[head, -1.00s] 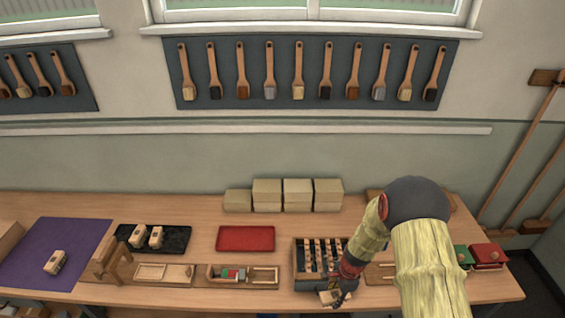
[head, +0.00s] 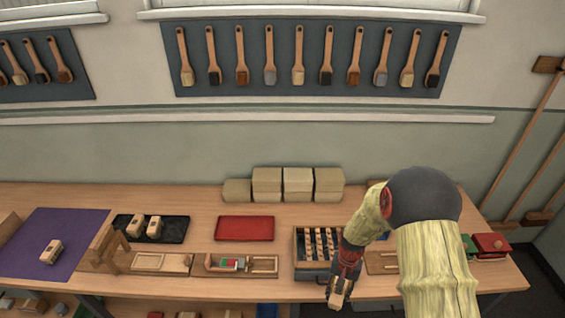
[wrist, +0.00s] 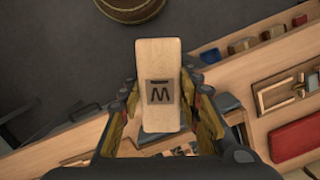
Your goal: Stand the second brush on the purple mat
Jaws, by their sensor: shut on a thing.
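My gripper (head: 341,285) is shut on a pale wooden brush block (head: 337,299), held at the front edge of the bench. In the wrist view the block (wrist: 158,58) sits between both fingers and shows a dark bar and a W-like mark on its face. Its bristles cannot be made out. The purple mat (head: 72,228) lies at the left end of the bench.
A black tray (head: 180,236) holds two more brush blocks. A wooden stand (head: 116,243), wooden trays (head: 160,263), a red tray (head: 244,229) and a dark slotted box (head: 299,262) lie between my gripper and the mat. The mat's right and back areas are clear.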

